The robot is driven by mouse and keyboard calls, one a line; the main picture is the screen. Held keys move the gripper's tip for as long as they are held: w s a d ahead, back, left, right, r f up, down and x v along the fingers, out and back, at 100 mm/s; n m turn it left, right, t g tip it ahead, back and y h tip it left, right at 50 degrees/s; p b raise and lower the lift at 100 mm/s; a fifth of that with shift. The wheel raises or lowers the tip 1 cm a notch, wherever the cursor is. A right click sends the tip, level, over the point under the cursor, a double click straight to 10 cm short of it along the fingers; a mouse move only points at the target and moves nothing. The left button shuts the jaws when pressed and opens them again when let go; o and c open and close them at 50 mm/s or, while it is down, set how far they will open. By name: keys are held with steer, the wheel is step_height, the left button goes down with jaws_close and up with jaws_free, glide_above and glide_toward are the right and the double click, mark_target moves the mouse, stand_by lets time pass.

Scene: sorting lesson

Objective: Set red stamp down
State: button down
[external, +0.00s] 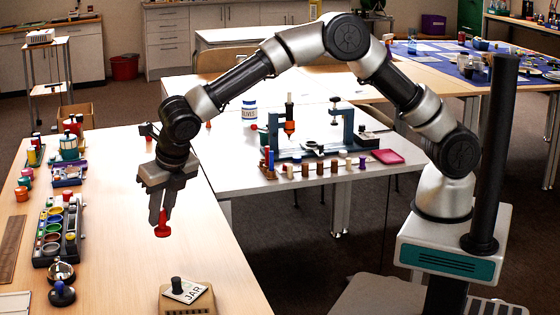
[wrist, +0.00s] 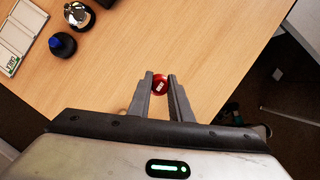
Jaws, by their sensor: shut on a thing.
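The red stamp (external: 162,226) hangs between the fingers of my gripper (external: 158,212) in the external view. In the wrist view, the red stamp (wrist: 160,84) shows a round red end with a small white label, between the two fingertips of my gripper (wrist: 161,82). My gripper is shut on it and points down over the wooden table (external: 130,255). Whether the stamp touches the tabletop is hard to tell. Its lower end seems clear of the table in the external view.
A black tray of coloured pots (external: 58,232) stands at the left, with a silver dome (external: 61,271) and a blue-topped stamp (external: 62,293) in front of it. A wooden block with a JAR card (external: 187,297) is at the near edge. The table's middle is clear.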

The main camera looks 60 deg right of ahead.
steer(key=w+d+p, duration=0.1)
steer(key=w+d, duration=0.5)
steer(key=d, duration=0.5)
steer(key=w+d+p, duration=0.1)
steer(key=w+d, duration=0.5)
steer(key=d, duration=0.5)
steer(key=w+d+p, duration=0.1)
steer(key=w+d, duration=0.5)
steer(key=d, duration=0.5)
steer(key=f, duration=0.3)
steer(key=f+b, duration=0.1)
steer(key=f, duration=0.2)
steer(key=f+b, duration=0.1)
steer(key=f, duration=0.2)
steer(key=shift+w+a+f, duration=0.2)
steer(key=shift+a+f, duration=0.05)
steer(key=shift+f, duration=0.05)
steer(key=shift+f, duration=0.15)
steer(key=c, duration=1.6)
jaws_free()
